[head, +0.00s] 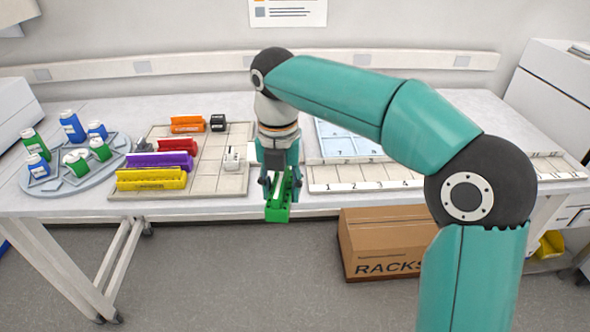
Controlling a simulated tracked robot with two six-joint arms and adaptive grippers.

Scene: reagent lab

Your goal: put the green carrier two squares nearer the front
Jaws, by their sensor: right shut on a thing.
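The green carrier (277,213) is held by my right gripper (279,187), which is shut on it. The carrier appears at the front edge of the table, in front of the squared board (208,184), with its long side pointing toward the front. I cannot tell how high above the table it is. The gripper hides part of the carrier and the board's right side. My left gripper is not in view.
On the board are orange (187,124), red (176,146), purple (160,160) and yellow (151,178) carriers, a black block (217,122) and a white block (232,158). A round tray (50,184) with bottles stands left. A numbered strip (385,176) lies right.

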